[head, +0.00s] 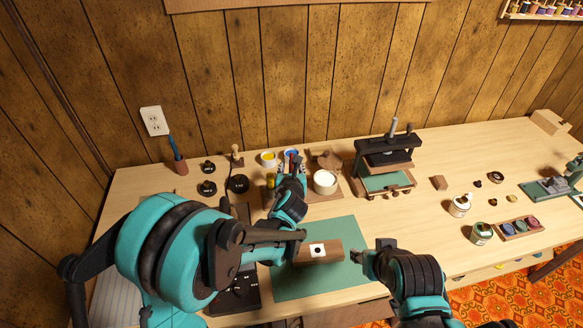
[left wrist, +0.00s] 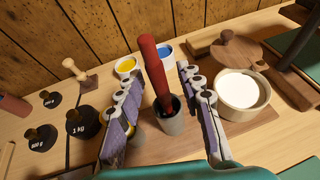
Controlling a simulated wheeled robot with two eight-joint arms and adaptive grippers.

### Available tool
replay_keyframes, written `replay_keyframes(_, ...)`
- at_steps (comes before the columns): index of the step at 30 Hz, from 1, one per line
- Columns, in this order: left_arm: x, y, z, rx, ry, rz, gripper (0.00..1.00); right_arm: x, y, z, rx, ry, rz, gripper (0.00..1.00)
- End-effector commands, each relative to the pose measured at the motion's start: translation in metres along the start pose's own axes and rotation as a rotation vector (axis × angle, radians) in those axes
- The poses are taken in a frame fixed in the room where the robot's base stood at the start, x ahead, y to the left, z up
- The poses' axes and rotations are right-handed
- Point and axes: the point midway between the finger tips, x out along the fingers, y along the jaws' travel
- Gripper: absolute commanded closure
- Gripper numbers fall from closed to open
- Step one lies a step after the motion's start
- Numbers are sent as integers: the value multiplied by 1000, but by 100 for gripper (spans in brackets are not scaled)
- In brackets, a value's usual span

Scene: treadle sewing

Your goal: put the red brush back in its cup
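The red brush (left wrist: 150,64) leans in a small grey cup (left wrist: 172,124), its lower end inside the cup's mouth and its handle tilted up to the left. My left gripper (left wrist: 158,105) has its two fingers spread on either side of the brush and cup, with visible gaps to the handle. In the head view my left gripper (head: 289,174) is at the back of the table and hides most of the cup. My right gripper (head: 370,255) hangs near the right edge of the green mat; its fingers are too small to judge.
A yellow paint pot (left wrist: 127,65) and a blue one (left wrist: 165,50) stand behind the cup. A white bowl (left wrist: 240,90) is close on the right, and black weights (left wrist: 85,122) on the left. A wooden block (head: 318,251) lies on the green mat (head: 300,284). A press (head: 386,160) stands further right.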

Motion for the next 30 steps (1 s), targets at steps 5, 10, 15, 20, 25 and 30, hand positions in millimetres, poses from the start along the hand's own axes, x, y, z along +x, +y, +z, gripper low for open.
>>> replay_keyframes(5,0,0,0,0,0,0,64,0,0,0,0,0,0,60)
replay_keyframes(10,-10,0,0,1,0,-1,64,0,0,0,0,0,0,60)
replay_keyframes(15,-42,-1,0,1,0,-3,64,0,0,0,0,0,0,60)
replay_keyframes(20,-78,-1,0,2,0,-2,64,0,0,0,0,0,0,60)
replay_keyframes(25,-105,0,0,2,0,-1,64,0,0,0,0,0,0,60)
replay_keyframes(30,-118,0,0,0,0,-1,64,0,0,0,0,0,0,60)
